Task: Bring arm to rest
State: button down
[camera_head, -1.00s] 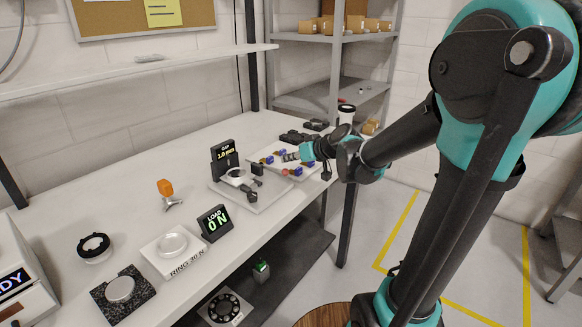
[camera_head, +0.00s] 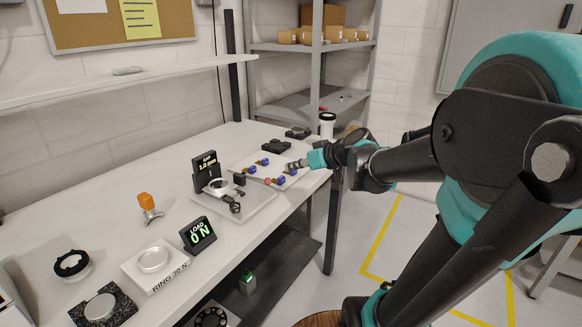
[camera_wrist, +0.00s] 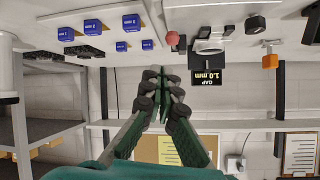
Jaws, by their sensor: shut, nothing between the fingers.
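My gripper (camera_head: 291,167) is at the end of the teal and black arm, which reaches in from the right. In the head view it appears over the right edge of the white tray of blue parts (camera_head: 243,167); its height above it is hard to tell. In the wrist view my gripper (camera_wrist: 162,76) has its dark fingers together, with nothing between them. The blue blocks (camera_wrist: 93,26) and a red ball (camera_wrist: 172,38) show beyond the fingertips there, apart from them.
On the bench (camera_head: 110,220) stand the gap display (camera_head: 206,163), load display (camera_head: 198,234), ring fixture (camera_head: 154,262), orange-topped tool (camera_head: 147,203) and a white cylinder (camera_head: 327,125). A grey shelf rack (camera_head: 312,48) stands behind.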

jog(key=s+d+f+m+g+h, duration=0.1)
jog(key=s+d+f+m+h, duration=0.1)
jog(key=s+d+f, duration=0.2)
jog(key=s+d+f+m+g+h, duration=0.1)
jog(key=s+d+f+m+h, duration=0.1)
jog(key=s+f, duration=0.6)
jog(key=s+d+f+m+g+h, duration=0.2)
jog(key=s+d+f+h, duration=0.2)
jog(key=f, duration=0.4)
jog(key=shift+s+d+f, duration=0.3)
jog(key=shift+s+d, duration=0.55)
jog(key=shift+s, duration=0.25)
